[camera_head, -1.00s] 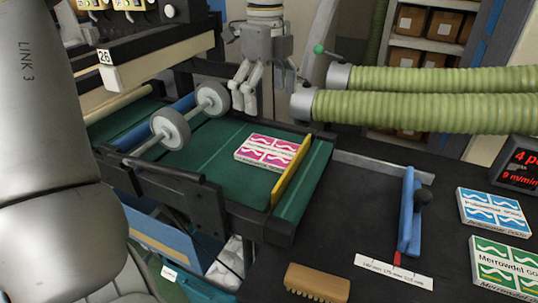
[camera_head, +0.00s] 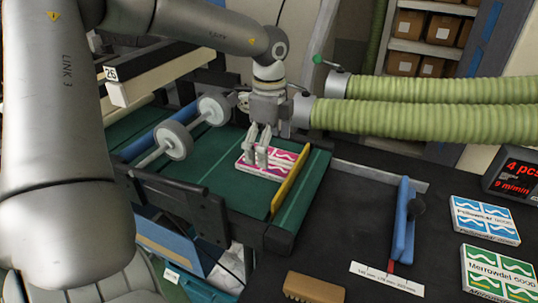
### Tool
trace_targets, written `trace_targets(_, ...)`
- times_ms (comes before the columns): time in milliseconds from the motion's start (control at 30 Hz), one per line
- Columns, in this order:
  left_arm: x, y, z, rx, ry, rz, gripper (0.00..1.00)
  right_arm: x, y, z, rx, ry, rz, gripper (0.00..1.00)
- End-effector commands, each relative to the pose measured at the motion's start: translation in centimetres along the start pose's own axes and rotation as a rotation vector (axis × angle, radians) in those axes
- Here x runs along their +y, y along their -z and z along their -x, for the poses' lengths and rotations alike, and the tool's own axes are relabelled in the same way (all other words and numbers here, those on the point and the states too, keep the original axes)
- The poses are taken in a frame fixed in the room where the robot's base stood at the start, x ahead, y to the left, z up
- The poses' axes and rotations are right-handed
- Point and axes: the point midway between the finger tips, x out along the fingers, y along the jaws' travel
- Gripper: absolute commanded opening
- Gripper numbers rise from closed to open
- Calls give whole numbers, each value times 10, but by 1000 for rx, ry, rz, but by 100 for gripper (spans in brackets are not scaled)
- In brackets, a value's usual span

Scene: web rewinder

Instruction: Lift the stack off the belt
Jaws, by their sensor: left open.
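The pink and white stack (camera_head: 285,167) lies flat on the green belt (camera_head: 222,181), close to the yellow stop bar (camera_head: 291,182). My left gripper (camera_head: 259,160) points down over the left part of the stack. Its fingers are open and cover some of the stack's top. I cannot tell whether the fingertips touch it. My right gripper does not show.
Two white rollers (camera_head: 173,140) stand over the belt to the left. Green ribbed hoses (camera_head: 410,122) cross behind on the right. The dark table holds a blue pusher (camera_head: 403,222), a wooden brush (camera_head: 314,288), a blue pack (camera_head: 484,219) and a green pack (camera_head: 497,273).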

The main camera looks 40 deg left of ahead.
Motion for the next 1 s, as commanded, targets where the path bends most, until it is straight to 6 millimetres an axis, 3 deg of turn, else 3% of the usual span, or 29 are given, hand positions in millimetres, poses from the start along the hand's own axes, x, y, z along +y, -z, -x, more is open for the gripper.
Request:
trace_targets(33,1,0,-3,0,-5,-1,100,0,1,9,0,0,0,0)
trace_targets(200,1,0,-20,0,-2,-1,100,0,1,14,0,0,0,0)
trace_targets(467,0,0,-24,1,1,-1,100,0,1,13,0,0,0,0)
trace_targets(1000,1,0,-26,0,-2,0,32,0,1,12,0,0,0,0)
